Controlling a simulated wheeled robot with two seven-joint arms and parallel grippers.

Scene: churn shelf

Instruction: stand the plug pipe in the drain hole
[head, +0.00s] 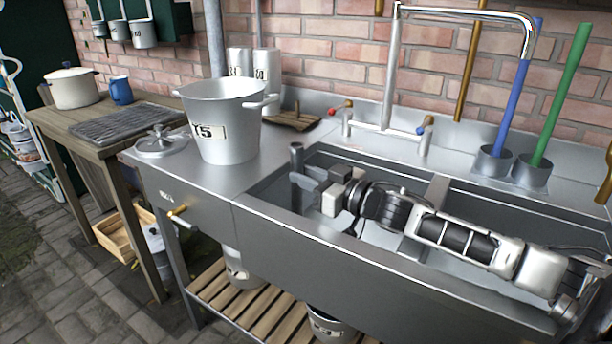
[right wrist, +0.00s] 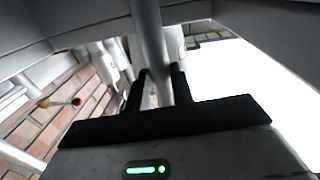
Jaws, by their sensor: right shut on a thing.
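The plug pipe (head: 296,158) is a grey metal tube standing about upright in the left part of the left sink basin, its top just above the front rim. My right gripper (head: 301,183) reaches into the basin from the right and is shut on the pipe. In the right wrist view the pipe (right wrist: 150,40) runs between the two dark fingers (right wrist: 158,88). The pipe's lower end and the drain hole are hidden, so I cannot tell whether the pipe is in the hole. My left gripper is not in view.
The sink's front rim (head: 370,262) and the divider (head: 433,190) stand close to my right arm. A large pot (head: 222,140) and a lid (head: 160,143) are on the left counter. The tap (head: 391,70) rises behind the basin. Blue (head: 515,90) and green (head: 563,90) poles stand at the right.

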